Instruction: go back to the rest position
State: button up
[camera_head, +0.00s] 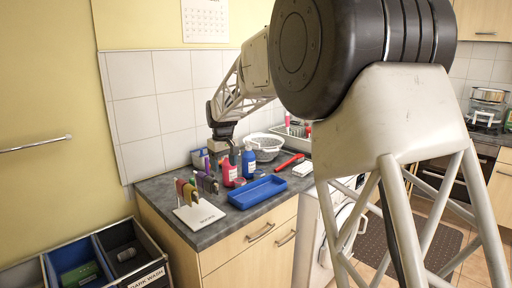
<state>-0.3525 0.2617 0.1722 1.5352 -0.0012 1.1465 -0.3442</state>
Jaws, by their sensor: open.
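My arm reaches from the right over the counter. My gripper (225,153) points down above the back of the counter, behind the red bottle (229,171) and left of the blue bottle (249,162). It is small in view and its fingertips are partly hidden, but it looks open, and I see nothing held in it. An empty blue tray (257,193) lies on the counter in front of the bottles.
A white board with upright coloured items (197,215) stands at the counter's front left. A white basin (264,140), a red object (290,161) and a white block (303,170) are to the right. Laundry bins (131,245) stand at lower left. The wall is close behind.

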jog(key=s+d+r+m+t, duration=0.1)
jog(key=s+d+r+m, duration=0.15)
jog(key=s+d, duration=0.85)
jog(key=s+d+r+m, duration=0.2)
jog(key=s+d+r, duration=0.2)
jog(key=s+d, duration=0.65)
jog(key=s+d+f+m, duration=0.1)
jog(key=s+d+f, duration=0.2)
jog(key=s, duration=0.7)
jog(key=s+d+f+m, duration=0.1)
jog(key=s+d+f, duration=0.2)
jog(key=s, duration=0.7)
jog(key=s+d+f+m+t, duration=0.1)
jog(key=s+d+f, duration=0.1)
jog(key=s, duration=0.9)
jog(key=shift+d+f+m, duration=0.35)
jog(key=shift+d+f, duration=0.05)
jog(key=shift+d, duration=0.1)
jog(key=shift+w, duration=0.1)
